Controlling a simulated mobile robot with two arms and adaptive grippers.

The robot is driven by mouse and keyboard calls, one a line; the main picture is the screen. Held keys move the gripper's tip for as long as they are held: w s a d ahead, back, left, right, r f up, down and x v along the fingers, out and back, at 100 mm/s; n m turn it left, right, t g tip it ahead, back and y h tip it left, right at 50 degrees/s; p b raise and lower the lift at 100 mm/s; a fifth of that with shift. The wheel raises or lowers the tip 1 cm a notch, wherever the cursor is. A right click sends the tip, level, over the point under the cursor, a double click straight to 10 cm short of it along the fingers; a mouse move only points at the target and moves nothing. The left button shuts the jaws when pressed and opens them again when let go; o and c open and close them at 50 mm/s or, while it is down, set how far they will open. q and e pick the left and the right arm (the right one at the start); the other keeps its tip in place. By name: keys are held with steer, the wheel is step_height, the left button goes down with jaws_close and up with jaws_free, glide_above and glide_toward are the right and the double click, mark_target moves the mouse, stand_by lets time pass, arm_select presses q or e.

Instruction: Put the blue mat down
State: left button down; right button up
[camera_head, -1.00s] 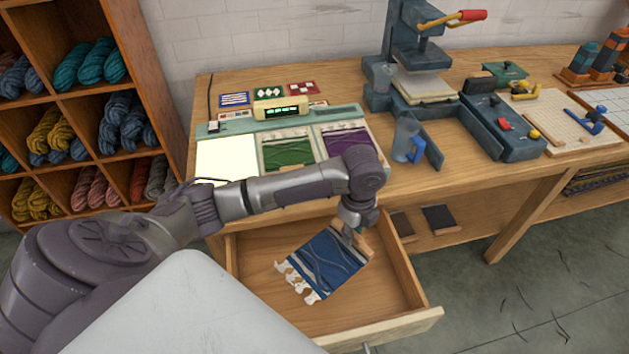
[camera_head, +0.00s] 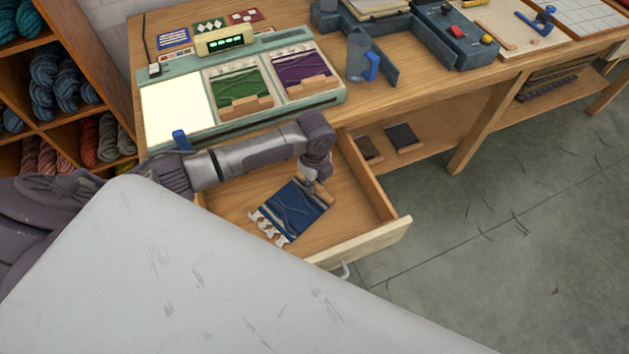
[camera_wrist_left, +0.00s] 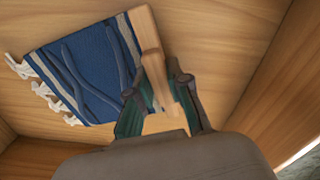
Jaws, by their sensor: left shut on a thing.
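The blue mat (camera_head: 291,212) has white tassels along one short edge and a wooden bar along the other. It is at the open drawer (camera_head: 361,240), over the drawer floor. My left gripper (camera_head: 318,186) is shut on the mat's wooden bar from above. In the left wrist view the mat (camera_wrist_left: 80,70) spreads to the left, and the gripper's fingers (camera_wrist_left: 160,95) straddle its bar (camera_wrist_left: 147,42). I cannot tell whether the mat touches the drawer floor. My right gripper is not in view.
A lit panel (camera_head: 178,108), a green mat (camera_head: 240,90) and a purple mat (camera_head: 301,68) sit in the device on the table above the drawer. A clear jug (camera_head: 357,57) stands to their right. The drawer's right part looks bare.

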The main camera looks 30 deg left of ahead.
arm_select(q)
steer(key=c, duration=1.1)
jaws_free()
step_height(320, 180, up, 12)
steer(key=shift+p, duration=0.3)
steer(key=shift+r, duration=0.1)
